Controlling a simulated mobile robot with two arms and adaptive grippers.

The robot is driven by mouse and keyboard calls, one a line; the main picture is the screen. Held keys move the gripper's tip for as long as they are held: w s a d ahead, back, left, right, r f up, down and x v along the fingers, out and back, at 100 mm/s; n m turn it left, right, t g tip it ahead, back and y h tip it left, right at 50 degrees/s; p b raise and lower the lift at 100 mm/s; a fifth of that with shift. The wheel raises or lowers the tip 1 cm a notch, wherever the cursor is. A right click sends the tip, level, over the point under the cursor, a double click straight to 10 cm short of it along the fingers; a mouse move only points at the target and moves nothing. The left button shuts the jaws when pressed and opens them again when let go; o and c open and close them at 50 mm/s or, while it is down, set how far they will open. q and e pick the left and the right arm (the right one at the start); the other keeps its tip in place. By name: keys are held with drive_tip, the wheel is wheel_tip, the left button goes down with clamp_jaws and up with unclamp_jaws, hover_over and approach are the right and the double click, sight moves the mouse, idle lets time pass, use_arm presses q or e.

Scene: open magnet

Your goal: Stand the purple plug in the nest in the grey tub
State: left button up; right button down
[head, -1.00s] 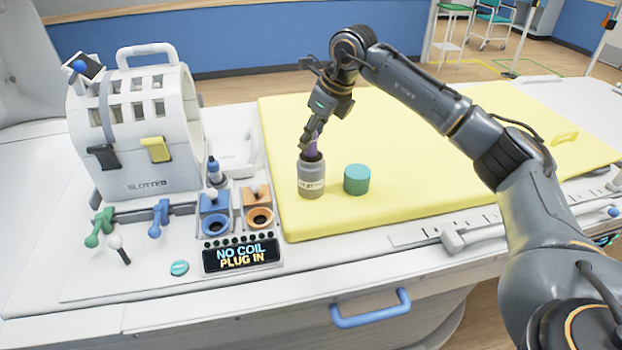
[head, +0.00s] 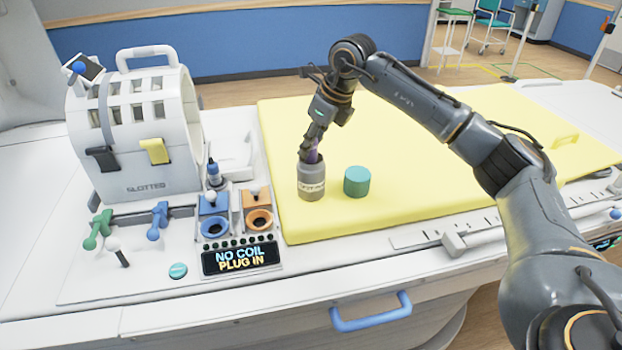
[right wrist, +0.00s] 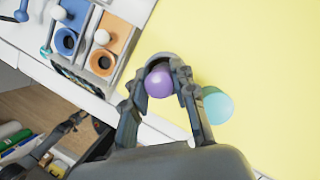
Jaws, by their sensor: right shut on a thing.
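The purple plug (head: 312,155) is held by my right gripper (head: 310,148) at the mouth of the grey tub (head: 312,183). In the right wrist view the plug shows as a purple round top (right wrist: 159,83) between the two fingers (right wrist: 158,72). The tub stands upright on the yellow mat. The plug's lower part is hidden by the tub wall, and I cannot see the nest or whether the plug sits in it. My left gripper is not clearly in the head view.
A teal cylinder (head: 357,181) stands on the yellow mat (head: 420,200) just right of the tub. Left of the mat are a blue socket (head: 214,226), an orange socket (head: 259,220) and a display (head: 240,257) reading "NO COIL PLUG IN". The slotted white coil (head: 150,180) stands farther left.

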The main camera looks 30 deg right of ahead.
sight(310, 162)
drive_tip(key=shift+f+b, duration=0.4)
drive_tip(key=shift+f, duration=0.2)
drive_tip(key=shift+s+f, duration=0.15)
drive_tip(key=shift+f, duration=0.25)
drive_tip(key=shift+s+a+f+b, duration=0.1)
drive_tip(key=shift+s+f+b, duration=0.1)
drive_tip(key=shift+f+b, duration=0.2)
idle(0.3)
drive_tip(key=c, duration=1)
unclamp_jaws()
drive_tip(key=shift+w+f, duration=0.1)
drive_tip(key=shift+w, duration=0.1)
drive_tip(key=v, duration=1.2)
drive_tip(key=shift+r, duration=0.35)
